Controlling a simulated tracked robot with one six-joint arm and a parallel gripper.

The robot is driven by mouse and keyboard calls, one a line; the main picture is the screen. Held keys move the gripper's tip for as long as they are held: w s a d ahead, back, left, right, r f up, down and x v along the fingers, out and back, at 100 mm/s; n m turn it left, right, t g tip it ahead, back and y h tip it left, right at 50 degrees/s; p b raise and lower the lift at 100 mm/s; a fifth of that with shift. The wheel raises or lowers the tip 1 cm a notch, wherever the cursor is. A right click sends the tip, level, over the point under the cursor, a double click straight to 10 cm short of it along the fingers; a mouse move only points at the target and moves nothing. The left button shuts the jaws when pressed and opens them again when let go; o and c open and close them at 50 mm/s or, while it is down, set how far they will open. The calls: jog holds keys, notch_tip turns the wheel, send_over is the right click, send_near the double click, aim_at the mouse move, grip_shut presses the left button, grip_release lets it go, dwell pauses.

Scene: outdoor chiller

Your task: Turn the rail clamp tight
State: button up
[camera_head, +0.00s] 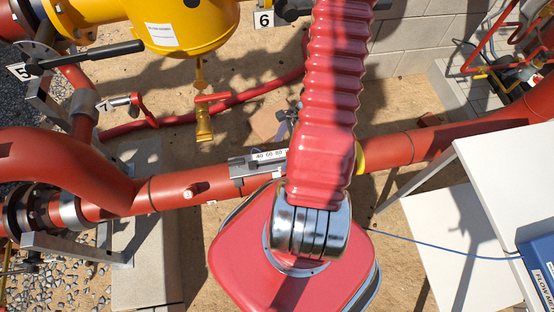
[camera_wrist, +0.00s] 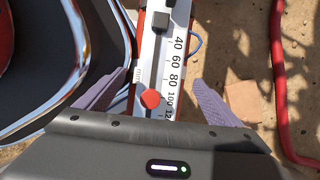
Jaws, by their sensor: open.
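A metal rail with a printed scale (camera_wrist: 175,66) runs between my fingers in the wrist view. A red knob (camera_wrist: 150,99) sits on it near the 100 mark, seemingly the clamp's knob. A dark grey block (camera_wrist: 161,20) sits farther up the rail. My gripper (camera_wrist: 161,76) is open, with its purple fingers on either side of the rail and nothing between them touching visibly. In the head view the rail (camera_head: 242,167) lies along the red pipe, its right part hidden by my arm. There, the red knob cannot be made out.
A red pipe (camera_head: 217,183) runs behind the rail. A yellow vessel (camera_head: 190,25) and a yellow valve (camera_head: 204,120) stand above left. A red hose (camera_wrist: 279,80) lies right of my gripper.

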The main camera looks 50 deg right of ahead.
aim_at(277, 159)
jog(key=shift+x, duration=2.25)
jog(key=shift+c, duration=0.3)
jog(key=c, duration=1.8)
jog(key=shift+r, duration=0.15)
jog(key=shift+c, duration=0.2)
jog(key=shift+d+r, duration=0.1)
jog(key=shift+r, duration=1.35)
jog(key=shift+s+d+r, duration=0.1)
jog(key=shift+d+r, duration=0.05)
jog(key=shift+d, duration=0.15)
jog(key=s+d, duration=0.3)
jog(key=d, duration=0.5)
jog(key=s+d, duration=0.3)
jog(key=d, duration=0.5)
jog(key=shift+d, duration=0.15)
